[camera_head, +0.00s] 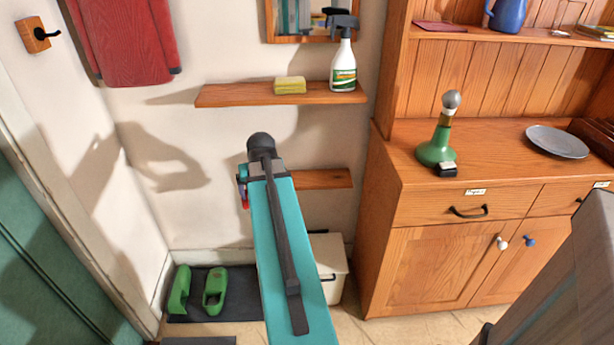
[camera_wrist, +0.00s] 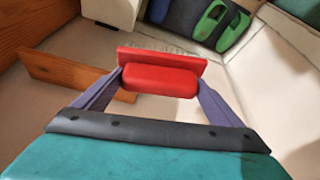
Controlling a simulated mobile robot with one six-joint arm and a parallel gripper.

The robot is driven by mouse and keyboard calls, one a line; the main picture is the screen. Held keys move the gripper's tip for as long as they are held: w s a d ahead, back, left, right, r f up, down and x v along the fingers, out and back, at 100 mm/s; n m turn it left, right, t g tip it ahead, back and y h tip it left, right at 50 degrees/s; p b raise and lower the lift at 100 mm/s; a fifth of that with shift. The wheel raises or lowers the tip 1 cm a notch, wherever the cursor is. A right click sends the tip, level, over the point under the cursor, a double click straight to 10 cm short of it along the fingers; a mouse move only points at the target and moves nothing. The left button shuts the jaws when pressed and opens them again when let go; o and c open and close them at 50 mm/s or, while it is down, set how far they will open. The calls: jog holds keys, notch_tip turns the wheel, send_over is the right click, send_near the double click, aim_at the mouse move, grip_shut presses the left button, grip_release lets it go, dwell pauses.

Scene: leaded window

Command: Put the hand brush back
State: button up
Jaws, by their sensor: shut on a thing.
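In the wrist view my gripper (camera_wrist: 160,80) has its two purple-grey fingers closed on the ends of a red block, which I take to be the hand brush (camera_wrist: 160,82). A flat red plate shows just behind the block. The head view shows only a small red piece of the brush (camera_head: 245,198) at the left side of my teal arm; the rest is hidden behind the arm. The brush is held in the air near the lower wooden shelf (camera_head: 325,179), whose left part my arm hides. This shelf (camera_wrist: 70,75) appears left of the brush in the wrist view.
An upper shelf (camera_head: 225,95) bears a yellow sponge (camera_head: 290,85) and a spray bottle (camera_head: 343,68). A wooden dresser (camera_head: 390,220) stands right. Green clogs (camera_head: 214,290) rest on a dark mat beside a pale box (camera_head: 328,262). A red towel (camera_head: 122,40) hangs upper left.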

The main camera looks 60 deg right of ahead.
jog(key=s+d+f+m+p, duration=0.2)
jog(key=s+d+p, duration=0.1)
jog(key=s+d, duration=0.6)
jog(key=s, duration=0.3)
jog(key=shift+s+d+f+m+g+h, duration=0.2)
jog(key=shift+s+f+m+g+h, duration=0.1)
jog(key=shift+m+h, duration=0.1)
jog(key=shift+r, duration=0.1)
jog(key=shift+w+d+p, duration=0.15)
jog(key=shift+w+d, duration=1.2)
jog(key=shift+d, duration=0.55)
jog(key=shift+w+d+p, duration=0.15)
jog(key=shift+w+d, duration=1.25)
jog(key=shift+d, duration=0.45)
jog(key=shift+w+d+p, duration=0.15)
jog(key=shift+w+d, duration=1.2)
jog(key=shift+d, duration=0.55)
jog(key=shift+d, duration=0.1)
jog(key=shift+w+d, duration=0.65)
jog(key=shift+d, duration=0.15)
jog(key=shift+w+d, duration=0.6)
jog(key=shift+d, duration=0.2)
jog(key=shift+s+a+f, duration=0.1)
jog(key=shift+f, duration=0.25)
jog(key=shift+f, duration=0.15)
